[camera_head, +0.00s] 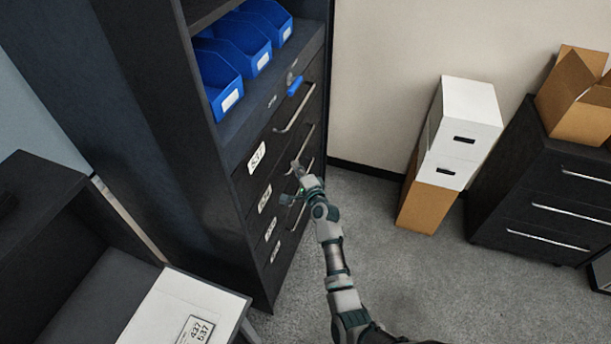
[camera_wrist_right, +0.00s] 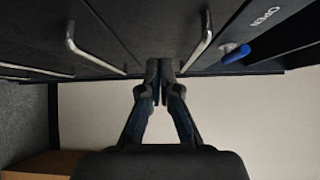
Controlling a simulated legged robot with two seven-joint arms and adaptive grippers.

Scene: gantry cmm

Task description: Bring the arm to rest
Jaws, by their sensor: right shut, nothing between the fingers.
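My right arm (camera_head: 335,260) reaches up from the bottom of the head view toward a dark drawer cabinet. My right gripper (camera_head: 297,168) is in front of the cabinet's drawer fronts, near the drawer handles. In the right wrist view the gripper (camera_wrist_right: 160,68) has its two fingers together with nothing between them. The cabinet's metal handles (camera_wrist_right: 85,48) show above and beside the fingers there. I cannot tell whether the fingertips touch the cabinet. My left gripper is in neither view.
Blue bins (camera_head: 222,82) stand on the cabinet's shelf above labelled drawers (camera_head: 257,157). Stacked boxes (camera_head: 465,115) and a black drawer unit (camera_head: 540,190) stand to the right. A desk with a white board (camera_head: 180,305) is at lower left. Grey floor (camera_head: 420,285) is clear at lower right.

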